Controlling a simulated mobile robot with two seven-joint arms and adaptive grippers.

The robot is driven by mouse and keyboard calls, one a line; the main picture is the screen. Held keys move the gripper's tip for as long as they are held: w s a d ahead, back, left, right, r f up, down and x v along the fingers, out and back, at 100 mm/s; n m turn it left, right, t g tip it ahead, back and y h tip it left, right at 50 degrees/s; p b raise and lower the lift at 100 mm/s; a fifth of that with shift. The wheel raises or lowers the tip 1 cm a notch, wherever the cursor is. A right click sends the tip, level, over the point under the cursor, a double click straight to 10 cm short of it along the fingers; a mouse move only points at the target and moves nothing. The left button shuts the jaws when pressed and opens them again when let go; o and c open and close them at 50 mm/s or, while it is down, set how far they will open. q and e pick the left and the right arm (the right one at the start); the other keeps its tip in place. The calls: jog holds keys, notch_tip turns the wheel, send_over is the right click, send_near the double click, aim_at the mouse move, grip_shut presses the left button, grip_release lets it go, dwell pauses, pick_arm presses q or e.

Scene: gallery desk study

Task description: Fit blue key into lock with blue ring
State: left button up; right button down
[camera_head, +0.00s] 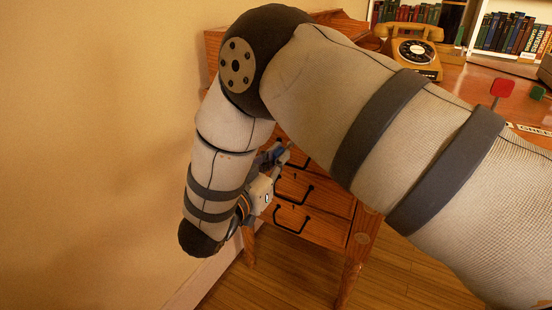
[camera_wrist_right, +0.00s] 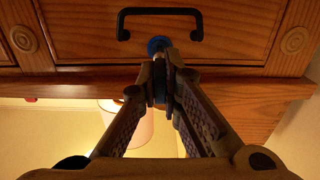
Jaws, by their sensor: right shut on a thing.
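My right gripper (camera_wrist_right: 163,75) is shut on a thin dark-blue piece (camera_wrist_right: 159,92), which looks like the blue key and is mostly hidden between the fingers. Just beyond the fingertips a round blue part (camera_wrist_right: 157,45) shows against the wooden drawer front (camera_wrist_right: 80,35), near the black handle (camera_wrist_right: 160,12). I cannot tell whether this is the lock's ring or part of the key, or how far the key is in. In the head view the right gripper (camera_head: 279,160) is at the desk's drawers, partly hidden by my arm. My left gripper is not in view.
The wooden desk (camera_head: 358,240) has several drawers with black handles (camera_head: 292,218). On its top are a red key-like piece (camera_head: 502,88), a green one (camera_head: 537,93) and a yellow telephone (camera_head: 414,50). The yellow wall (camera_head: 90,130) is close at the left.

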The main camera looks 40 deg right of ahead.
jog(key=shift+x, duration=1.3)
jog(key=c, duration=1.2)
grip_release()
jog(key=shift+p, duration=0.35)
jog(key=shift+r, duration=0.1)
